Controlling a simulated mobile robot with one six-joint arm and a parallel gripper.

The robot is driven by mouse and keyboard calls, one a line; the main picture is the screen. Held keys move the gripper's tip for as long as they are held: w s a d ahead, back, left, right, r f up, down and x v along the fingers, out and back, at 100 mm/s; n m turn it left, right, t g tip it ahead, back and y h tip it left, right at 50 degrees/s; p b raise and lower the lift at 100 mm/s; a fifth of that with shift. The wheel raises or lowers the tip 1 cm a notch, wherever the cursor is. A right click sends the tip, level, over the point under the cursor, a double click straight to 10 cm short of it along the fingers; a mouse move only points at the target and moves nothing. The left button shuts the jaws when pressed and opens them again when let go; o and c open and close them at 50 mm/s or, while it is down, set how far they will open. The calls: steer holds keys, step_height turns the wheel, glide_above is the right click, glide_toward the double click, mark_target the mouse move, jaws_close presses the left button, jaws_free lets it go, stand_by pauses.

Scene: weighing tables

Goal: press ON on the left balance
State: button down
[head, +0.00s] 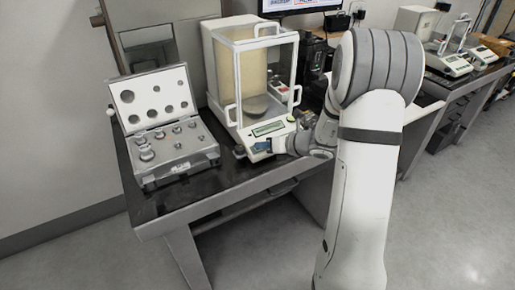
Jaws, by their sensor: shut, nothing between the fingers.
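The left balance (228,105) is a white unit with a tall glass draft shield, standing on the dark table. Its round weighing pan (255,106) shows through the glass. A greenish display (268,128) is on its sloped front panel. My gripper (241,152) is shut and empty, at the lower front edge of that panel, below the display. My arm reaches in from the right. The gripper and wrist hide much of the key area, so I cannot tell the ON key or whether a fingertip touches it.
An open case of metal weights (180,152) stands left of the balance, close to my gripper. The dark table (225,176) has a narrow clear strip in front. A monitor (300,4) is behind. More balances (455,64) stand on another table at the far right.

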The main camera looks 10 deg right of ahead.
steer(key=shift+r, duration=0.1)
steer(key=shift+s+r+p, duration=0.3)
steer(key=shift+r+p, duration=0.3)
steer(key=shift+r, duration=0.05)
steer(key=shift+r, duration=0.1)
steer(key=r+p, duration=0.1)
steer(key=s+r+p, duration=0.1)
steer(key=r, duration=0.1)
steer(key=r+p, duration=0.1)
steer(key=shift+s+d+r+p, duration=0.25)
steer(key=shift+s+d+p, duration=0.1)
stand_by(0.6)
